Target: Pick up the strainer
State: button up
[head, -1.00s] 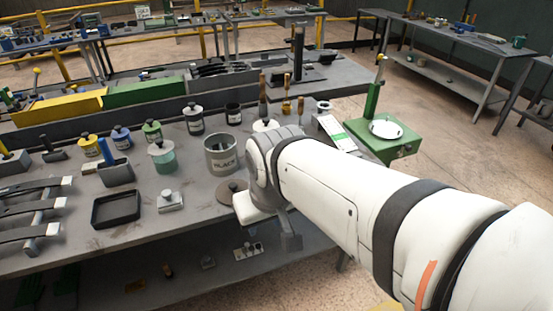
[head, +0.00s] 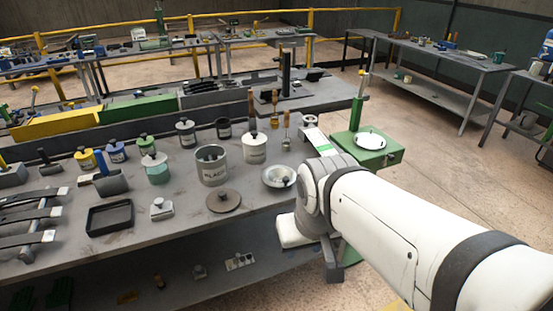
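A shallow round metal bowl (head: 279,177), which looks like the strainer, sits on the grey workbench (head: 180,205) near its front right edge. Its mesh is too small to make out, and a dark spot shows at its right side. My gripper (head: 333,268) hangs at the end of my white arm, in front of the bench edge, below and to the right of the bowl. It is apart from the bowl. The wrist hides part of the gripper, and its fingers cannot be made out clearly.
A green scale (head: 374,148) stands to the right. Upright brushes (head: 286,130) are at the back.

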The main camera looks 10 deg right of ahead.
aim_at(278, 176)
jog(key=z, duration=0.15)
jog(key=i, duration=1)
jog(key=z, duration=2.05)
jog(key=k, duration=1.25)
jog(key=u, duration=0.65)
jog(key=i, duration=0.35)
jog(key=u, duration=0.05)
